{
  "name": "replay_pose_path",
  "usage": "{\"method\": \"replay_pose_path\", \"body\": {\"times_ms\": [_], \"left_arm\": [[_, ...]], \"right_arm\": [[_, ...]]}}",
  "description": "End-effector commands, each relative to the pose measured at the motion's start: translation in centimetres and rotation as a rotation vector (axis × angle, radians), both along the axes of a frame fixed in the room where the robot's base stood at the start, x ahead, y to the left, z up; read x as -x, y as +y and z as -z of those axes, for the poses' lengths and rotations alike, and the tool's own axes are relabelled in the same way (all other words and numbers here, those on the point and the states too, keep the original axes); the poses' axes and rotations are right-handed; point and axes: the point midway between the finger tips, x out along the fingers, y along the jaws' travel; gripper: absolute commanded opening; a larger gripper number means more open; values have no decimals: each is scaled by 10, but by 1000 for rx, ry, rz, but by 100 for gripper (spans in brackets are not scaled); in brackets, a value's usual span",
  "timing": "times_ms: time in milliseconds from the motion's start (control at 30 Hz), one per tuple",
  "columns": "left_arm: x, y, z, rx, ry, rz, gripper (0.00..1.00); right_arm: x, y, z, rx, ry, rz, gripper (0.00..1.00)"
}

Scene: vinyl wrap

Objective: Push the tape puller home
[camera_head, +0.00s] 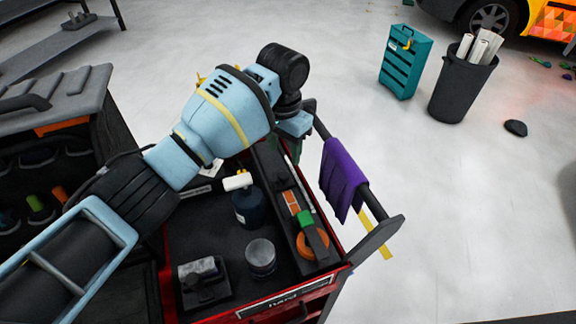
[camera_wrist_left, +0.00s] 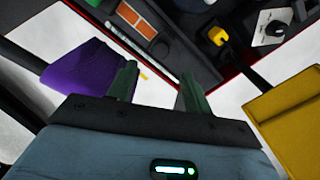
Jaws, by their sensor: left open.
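No part is clearly recognizable as the tape puller. The likeliest candidate is an orange round piece (camera_head: 313,246) with a green block (camera_head: 305,218) and a dark bar, lying in the narrow side tray of the red cart (camera_head: 342,280). My left gripper (camera_wrist_left: 157,82) is open and empty in the left wrist view, its two green fingers apart. In the head view the left gripper (camera_head: 295,148) hangs by the cart's far right edge, near the rail, mostly hidden by my wrist. My right gripper is not in view.
A purple cloth (camera_head: 342,175) hangs on the cart's rail, also in the left wrist view (camera_wrist_left: 88,78). A dark bottle (camera_head: 247,208) and a grey jar (camera_head: 261,257) stand on the cart. Beyond are a teal case (camera_head: 404,65), a black bin (camera_head: 461,90) and open floor.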

Motion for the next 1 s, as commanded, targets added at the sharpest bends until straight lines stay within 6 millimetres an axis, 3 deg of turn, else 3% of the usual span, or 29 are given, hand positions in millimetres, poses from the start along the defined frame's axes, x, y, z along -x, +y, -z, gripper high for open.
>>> {"method": "replay_pose_path", "body": {"times_ms": [533, 1000], "left_arm": [[1, 1, 68, -2, 4, 0, 50], [0, 0, 78, -1, 1, 0, 48]], "right_arm": [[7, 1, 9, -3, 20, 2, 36], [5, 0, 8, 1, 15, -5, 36]]}}
